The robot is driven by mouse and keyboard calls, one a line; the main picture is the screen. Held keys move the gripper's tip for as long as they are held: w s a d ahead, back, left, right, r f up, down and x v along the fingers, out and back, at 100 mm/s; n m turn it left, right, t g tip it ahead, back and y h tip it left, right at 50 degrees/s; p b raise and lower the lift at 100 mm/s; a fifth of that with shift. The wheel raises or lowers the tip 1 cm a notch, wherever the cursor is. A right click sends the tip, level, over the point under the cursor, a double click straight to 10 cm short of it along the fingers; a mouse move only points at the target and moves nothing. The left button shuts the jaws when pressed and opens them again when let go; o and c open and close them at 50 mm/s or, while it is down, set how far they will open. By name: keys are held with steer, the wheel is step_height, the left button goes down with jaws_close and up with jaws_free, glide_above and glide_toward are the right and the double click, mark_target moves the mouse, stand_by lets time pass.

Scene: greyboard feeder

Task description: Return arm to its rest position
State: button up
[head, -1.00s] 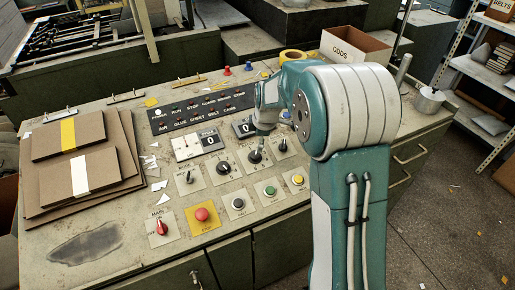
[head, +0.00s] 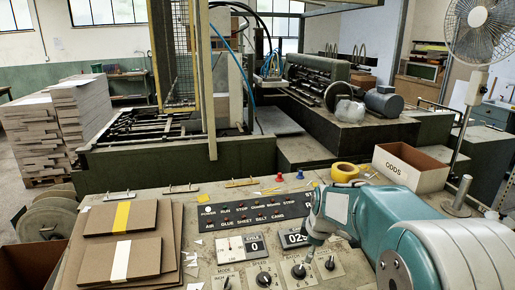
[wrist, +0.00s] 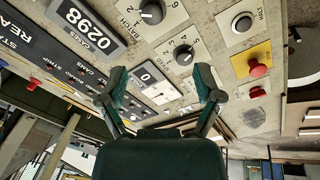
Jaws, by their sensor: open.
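My gripper (wrist: 163,88) is open and empty in the wrist view, its two dark green fingers spread apart over the control panel. In the head view my gripper (head: 318,238) is beside the right-hand counter (head: 294,238), covering part of it, above the BATCH knob (head: 299,271). My teal and white arm reaches in from the lower right.
Stacked greyboard (head: 122,222) lies on the bench at left. A yellow tape roll (head: 345,171) and an ODDS box (head: 411,168) stand at the back right, near a fan (head: 478,28) on a post. A red stop button (wrist: 258,66) shows in the wrist view.

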steer(key=s+r+m+t, duration=0.1)
steer(key=s+r+m, duration=0.7)
steer(key=s, duration=0.6)
steer(key=s+r+m+t, duration=0.1)
steer(key=s+m, duration=0.4)
steer(key=s, duration=0.9)
steer(key=shift+a+r+m+h, duration=0.15)
steer(key=shift+a+m+h, duration=0.15)
steer(key=shift+a+h, duration=0.15)
